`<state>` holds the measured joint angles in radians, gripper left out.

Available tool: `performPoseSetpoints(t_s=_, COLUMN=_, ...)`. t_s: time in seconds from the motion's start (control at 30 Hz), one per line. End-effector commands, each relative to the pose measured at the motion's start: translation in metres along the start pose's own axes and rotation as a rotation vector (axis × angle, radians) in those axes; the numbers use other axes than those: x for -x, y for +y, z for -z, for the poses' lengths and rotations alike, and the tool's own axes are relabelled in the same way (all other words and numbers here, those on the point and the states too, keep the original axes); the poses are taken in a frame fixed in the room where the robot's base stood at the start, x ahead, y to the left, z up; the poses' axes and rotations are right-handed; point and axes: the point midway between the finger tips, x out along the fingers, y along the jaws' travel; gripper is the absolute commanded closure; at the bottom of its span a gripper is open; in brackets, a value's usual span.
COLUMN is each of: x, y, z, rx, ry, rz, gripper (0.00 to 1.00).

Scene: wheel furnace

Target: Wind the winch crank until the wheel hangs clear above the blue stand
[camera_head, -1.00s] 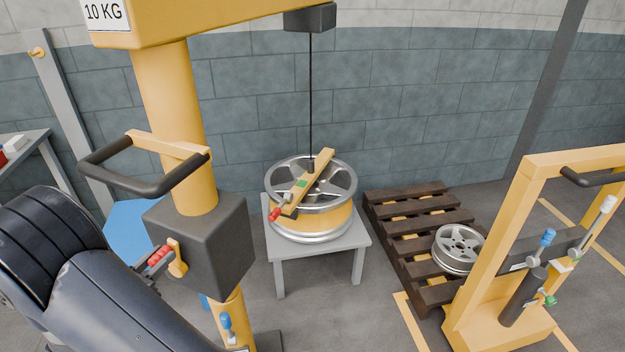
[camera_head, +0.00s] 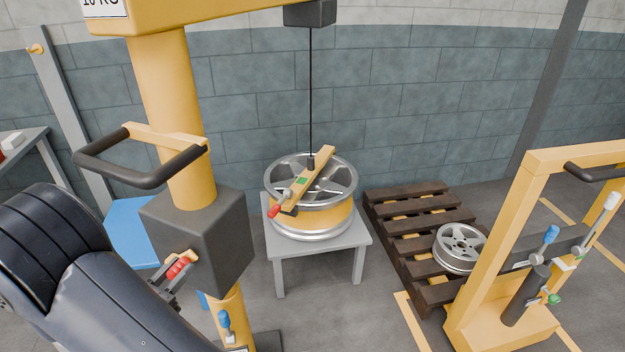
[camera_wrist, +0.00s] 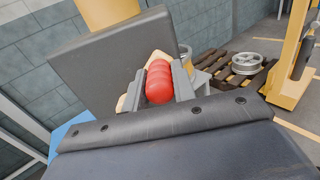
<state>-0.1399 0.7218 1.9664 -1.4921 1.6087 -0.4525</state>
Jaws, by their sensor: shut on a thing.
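The winch box (camera_head: 205,240) is a dark block on the yellow crane column (camera_head: 172,110). Its crank has a yellow arm and a red handle (camera_wrist: 158,82). My gripper (camera_head: 177,272) is shut on the red handle, which shows between both jaws in the wrist view. The wheel (camera_head: 310,222), silver with a yellow band, sits on a grey table (camera_head: 320,247). A yellow bar (camera_head: 318,170) with a red-tipped lever lies across it, below the dark cable (camera_head: 310,90). The blue stand (camera_head: 128,230) is partly hidden behind the column and winch box.
A brown pallet (camera_head: 395,228) at the right carries a smaller silver wheel (camera_head: 460,247). A yellow frame (camera_head: 490,255) with levers stands at the front right. A dark push handle (camera_head: 140,175) juts from the column above my arm. Open floor lies between table and pallet.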

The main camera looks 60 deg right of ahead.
Motion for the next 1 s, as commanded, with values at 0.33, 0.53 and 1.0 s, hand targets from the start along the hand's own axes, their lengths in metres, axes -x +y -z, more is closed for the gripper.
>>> performPoseSetpoints(t_s=0.33, x=0.000, y=-0.003, z=0.002, rx=0.004, ry=0.001, rz=0.007, gripper=1.00)
performPoseSetpoints(t_s=0.53, x=0.000, y=-0.009, z=0.019, rx=0.004, ry=0.000, rz=0.007, gripper=1.00)
performPoseSetpoints(t_s=1.0, x=0.000, y=-0.026, z=0.054, rx=0.003, ry=0.004, rz=0.004, gripper=1.00)
